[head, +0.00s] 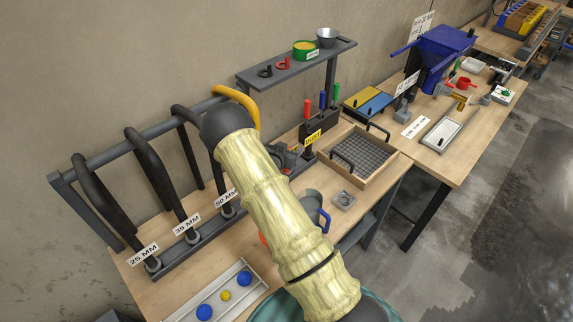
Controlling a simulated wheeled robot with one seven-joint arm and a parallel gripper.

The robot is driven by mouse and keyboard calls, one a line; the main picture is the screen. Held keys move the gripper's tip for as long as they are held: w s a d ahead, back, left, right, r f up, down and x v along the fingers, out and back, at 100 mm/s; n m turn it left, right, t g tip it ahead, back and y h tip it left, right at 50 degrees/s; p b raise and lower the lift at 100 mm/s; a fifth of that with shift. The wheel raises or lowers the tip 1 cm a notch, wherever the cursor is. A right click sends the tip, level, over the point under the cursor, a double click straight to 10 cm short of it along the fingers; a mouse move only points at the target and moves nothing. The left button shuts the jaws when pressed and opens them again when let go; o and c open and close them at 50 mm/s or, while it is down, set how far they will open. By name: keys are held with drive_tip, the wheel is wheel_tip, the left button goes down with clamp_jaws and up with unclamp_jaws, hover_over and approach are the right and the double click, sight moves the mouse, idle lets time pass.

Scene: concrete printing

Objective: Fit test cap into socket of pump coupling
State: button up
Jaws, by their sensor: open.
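My arm crosses the middle of the head view, and my gripper does not show; it is out of sight behind the arm or outside the frame. I cannot pick out the test cap for certain. A dark grey fitting (286,157) with a reddish part stands on the bench just right of my arm, partly covered by it; it may be the pump coupling, but its socket cannot be made out. What lies behind my arm is hidden.
Left is a hose rack (72,178) labelled 25, 35 and 50 MM. A tray (183,314) holds blue and yellow balls. A raised shelf (262,79) carries rings, a can and a metal cup. A blue-handled grey cup (308,200) and wooden grid tray (388,168) stand right.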

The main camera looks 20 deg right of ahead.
clamp_jaws()
drive_tip(key=shift+r, duration=0.15)
wheel_tip(320, 180, up, 10)
drive_tip(key=shift+f+b, duration=0.1)
drive_tip(key=shift+b, duration=0.95)
